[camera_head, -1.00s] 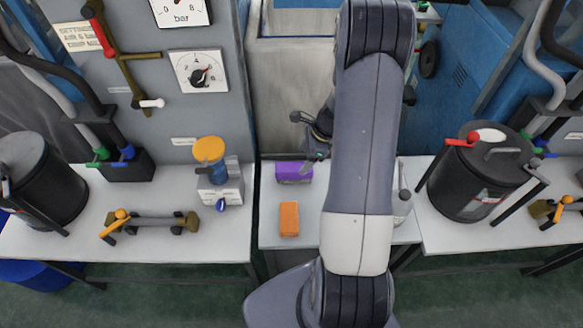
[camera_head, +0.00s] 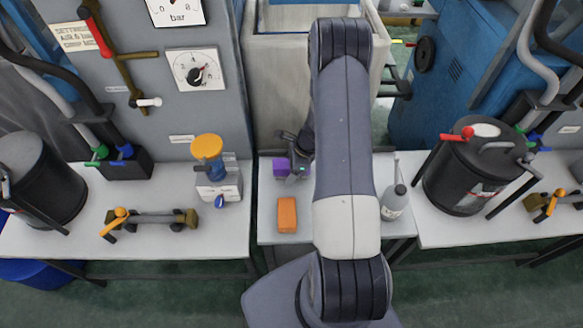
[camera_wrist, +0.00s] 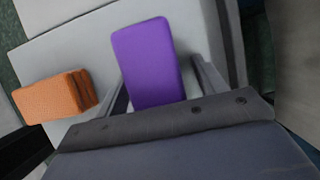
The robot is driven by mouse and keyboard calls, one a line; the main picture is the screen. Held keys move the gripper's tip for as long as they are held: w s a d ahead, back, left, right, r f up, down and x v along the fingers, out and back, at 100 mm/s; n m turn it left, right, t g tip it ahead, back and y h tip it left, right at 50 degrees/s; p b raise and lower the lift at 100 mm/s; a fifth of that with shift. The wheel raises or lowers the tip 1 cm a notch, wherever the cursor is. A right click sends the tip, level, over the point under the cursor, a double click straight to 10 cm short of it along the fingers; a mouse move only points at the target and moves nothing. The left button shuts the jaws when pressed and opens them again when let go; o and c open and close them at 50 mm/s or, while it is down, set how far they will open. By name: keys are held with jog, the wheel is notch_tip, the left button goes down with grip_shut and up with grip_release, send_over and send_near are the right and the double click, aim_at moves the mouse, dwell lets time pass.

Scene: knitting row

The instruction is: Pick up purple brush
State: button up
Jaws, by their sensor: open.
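The purple brush (camera_head: 281,168) is a small block lying on the white middle table, near its back edge. My gripper (camera_head: 297,165) is at its right side and hides part of it in the head view. In the wrist view the purple brush (camera_wrist: 146,62) lies between the two open fingers (camera_wrist: 160,90), one on each side of its near end. The fingers are open, and I cannot tell whether they touch it.
An orange block (camera_head: 287,214) lies in front of the purple brush, and it also shows in the wrist view (camera_wrist: 55,97). A bottle (camera_head: 394,203) stands on the table's right side. A grey panel (camera_head: 210,100) rises behind the left table.

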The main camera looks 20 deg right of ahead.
jog(key=shift+f, duration=0.15)
dwell(0.4)
jog(key=c, duration=1.1)
jog(key=shift+r, duration=0.25)
jog(key=shift+r+b, duration=0.35)
jog(key=shift+r, duration=4.6)
jog(key=o, duration=0.5)
jog(key=c, duration=0.4)
jog(key=shift+a, duration=0.1)
